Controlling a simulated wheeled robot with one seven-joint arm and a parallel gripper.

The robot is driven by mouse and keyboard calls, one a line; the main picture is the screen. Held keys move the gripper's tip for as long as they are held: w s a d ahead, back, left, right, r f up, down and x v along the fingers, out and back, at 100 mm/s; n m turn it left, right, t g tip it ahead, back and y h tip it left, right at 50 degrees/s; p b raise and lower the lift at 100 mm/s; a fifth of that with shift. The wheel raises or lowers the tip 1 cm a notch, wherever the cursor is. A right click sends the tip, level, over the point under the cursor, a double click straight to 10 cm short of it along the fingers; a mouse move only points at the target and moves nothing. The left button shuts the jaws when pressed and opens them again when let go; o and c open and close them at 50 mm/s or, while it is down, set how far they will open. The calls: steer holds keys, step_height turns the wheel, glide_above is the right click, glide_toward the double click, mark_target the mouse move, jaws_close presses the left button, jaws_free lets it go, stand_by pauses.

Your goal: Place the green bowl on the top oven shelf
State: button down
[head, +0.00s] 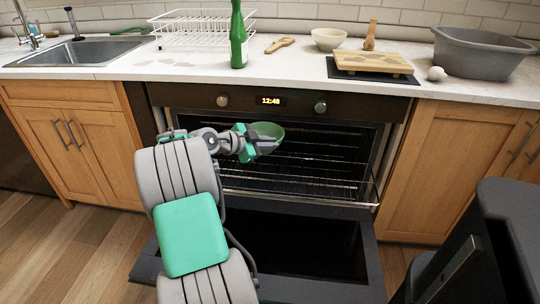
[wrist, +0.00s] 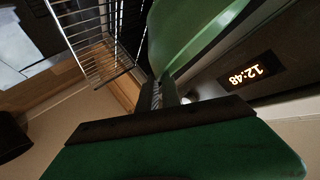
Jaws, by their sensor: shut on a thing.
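The green bowl (head: 268,131) is held by my gripper (head: 262,144) in front of the oven opening, near its top. In the wrist view the bowl (wrist: 195,30) fills the upper middle, tilted, with its rim between the fingers (wrist: 165,95). The oven (head: 285,150) has its door (head: 300,255) folded down open. The top oven shelf (head: 320,160) is a wire rack inside, right of and beyond the bowl. Its left part is hidden behind my arm and the bowl. A lower rack (head: 300,185) sits beneath it.
The oven's front panel with the clock (head: 270,101) and knobs is just above the bowl. The counter (head: 190,70) above carries a dish rack (head: 195,32), a green bottle (head: 238,40), a cutting board (head: 372,63) and a grey basin (head: 478,55). A dark object (head: 505,230) stands at the lower right.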

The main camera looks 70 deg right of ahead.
steer(key=d+f, duration=0.2)
steer(key=w+d+f+b, duration=0.1)
steer(key=d+f, duration=0.1)
steer(key=w+d+f, duration=0.1)
steer(key=d+f, duration=0.1)
steer(key=shift+w+d+f+b, duration=0.15)
steer(key=shift+w+d+b, duration=0.05)
steer(key=shift+b, duration=0.1)
steer(key=shift+w+d+f+b, duration=0.1)
steer(key=shift+d+f+b, duration=0.1)
steer(key=shift+f, duration=0.7)
steer(key=shift+d+f+b, duration=0.1)
steer(key=shift+f+b, duration=0.1)
steer(key=shift+f, duration=0.65)
steer(key=shift+f, duration=0.25)
steer(key=c, duration=1.6)
jaws_free()
steer(key=shift+a, duration=0.1)
steer(key=shift+o, duration=0.2)
steer(key=shift+r, duration=0.1)
